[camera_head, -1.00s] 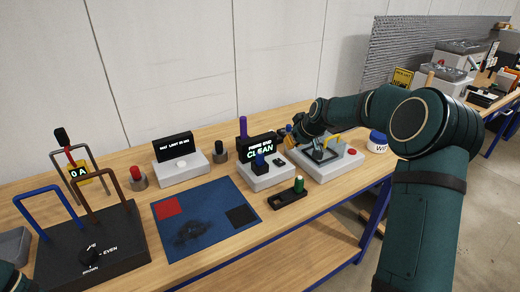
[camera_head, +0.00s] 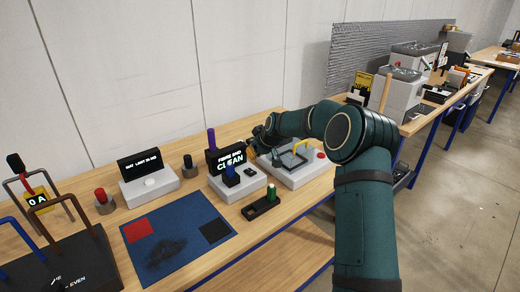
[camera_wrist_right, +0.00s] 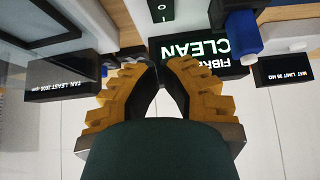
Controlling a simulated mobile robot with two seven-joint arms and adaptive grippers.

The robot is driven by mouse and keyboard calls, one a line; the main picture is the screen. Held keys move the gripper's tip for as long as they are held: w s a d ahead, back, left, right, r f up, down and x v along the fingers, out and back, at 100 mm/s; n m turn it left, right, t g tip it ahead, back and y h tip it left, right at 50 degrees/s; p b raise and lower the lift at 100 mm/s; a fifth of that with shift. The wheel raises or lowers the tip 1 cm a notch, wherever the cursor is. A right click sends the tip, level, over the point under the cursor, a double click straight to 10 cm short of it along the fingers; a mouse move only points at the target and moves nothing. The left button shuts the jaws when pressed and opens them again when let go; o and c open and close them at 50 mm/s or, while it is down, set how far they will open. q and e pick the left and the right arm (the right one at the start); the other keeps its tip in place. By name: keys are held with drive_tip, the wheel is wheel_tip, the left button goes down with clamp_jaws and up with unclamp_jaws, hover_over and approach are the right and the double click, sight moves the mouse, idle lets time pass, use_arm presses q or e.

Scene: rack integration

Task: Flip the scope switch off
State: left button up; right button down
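The scope is a pale box (camera_head: 233,187) with a black screen (camera_head: 226,160) reading "FIBRE END CLEAN". A blue knob (camera_head: 231,175) stands on it, with a small dark switch (camera_head: 249,171) beside it. In the right wrist view the screen (camera_wrist_right: 212,52) is upside down, and a dark plate with O and I marks (camera_wrist_right: 163,14) lies beyond the fingertips. My right gripper (camera_head: 260,146) is just right of the screen. Its yellow fingers (camera_wrist_right: 160,68) are nearly together at the tips and hold nothing visible. Contact with the switch cannot be told. My left gripper is out of view.
A tray-like device (camera_head: 300,165) with a yellow handle is right of the scope. A blue mat (camera_head: 175,235), a dark holder with a green peg (camera_head: 262,207) and a "MAX LIMIT" display (camera_head: 140,163) are nearby. A second display (camera_wrist_right: 62,75) shows in the wrist view.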

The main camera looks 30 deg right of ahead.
sight(251, 170)
drive_tip(key=x, duration=0.3)
drive_tip(key=shift+w+f, duration=0.15)
drive_tip(key=shift+f, duration=0.1)
drive_tip(key=shift+s+f, duration=0.25)
drive_tip(key=shift+f, duration=0.95)
drive_tip(key=shift+s+f, duration=0.1)
drive_tip(key=shift+f, duration=0.5)
drive_tip(key=f+t+b, duration=0.1)
drive_tip(key=b, duration=0.4)
drive_tip(key=shift+s+d+f, duration=0.1)
drive_tip(key=shift+s+f, duration=0.1)
drive_tip(key=shift+r+p, duration=0.3)
drive_tip(key=shift+w, duration=0.1)
